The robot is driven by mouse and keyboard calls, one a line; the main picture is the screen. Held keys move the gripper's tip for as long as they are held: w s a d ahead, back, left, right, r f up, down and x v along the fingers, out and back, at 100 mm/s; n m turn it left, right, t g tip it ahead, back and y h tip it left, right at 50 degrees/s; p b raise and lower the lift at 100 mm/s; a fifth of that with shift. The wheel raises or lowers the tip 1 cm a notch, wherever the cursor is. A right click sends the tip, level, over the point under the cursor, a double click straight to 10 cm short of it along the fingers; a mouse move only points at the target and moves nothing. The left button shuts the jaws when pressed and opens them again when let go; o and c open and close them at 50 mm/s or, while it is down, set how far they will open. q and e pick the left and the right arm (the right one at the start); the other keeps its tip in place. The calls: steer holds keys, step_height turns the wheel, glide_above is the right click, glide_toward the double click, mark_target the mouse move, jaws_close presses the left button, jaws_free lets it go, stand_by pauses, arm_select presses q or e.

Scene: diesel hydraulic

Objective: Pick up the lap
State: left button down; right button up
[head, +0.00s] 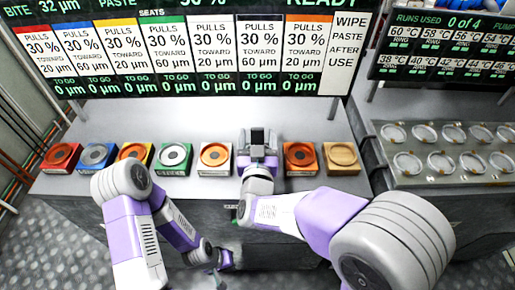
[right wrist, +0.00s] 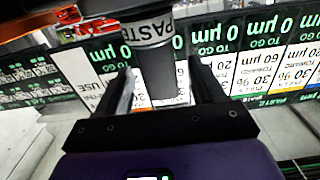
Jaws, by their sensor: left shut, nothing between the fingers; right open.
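My right gripper (head: 258,138) is over the bench among the row of blocks, its fingers apart. In the right wrist view its two black fingers (right wrist: 160,85) stand on either side of a dark upright post with a pale band marked PASTE (right wrist: 150,30). This may be the lap; I cannot tell for sure, nor whether the fingers touch it. In the head view the right gripper and wrist hide most of what stands there. My left gripper (head: 221,268) is low in front of the bench, over the floor, shut and empty.
Coloured blocks with round seats line the bench: red (head: 60,158), blue (head: 97,156), green (head: 174,158), orange (head: 300,158), tan (head: 341,157) among them. A sign board (head: 180,50) stands behind. A tray of clear rings (head: 450,165) is at right. The bench behind the blocks is clear.

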steer(key=shift+w, duration=0.5)
steer(key=shift+r, duration=0.1)
jaws_close()
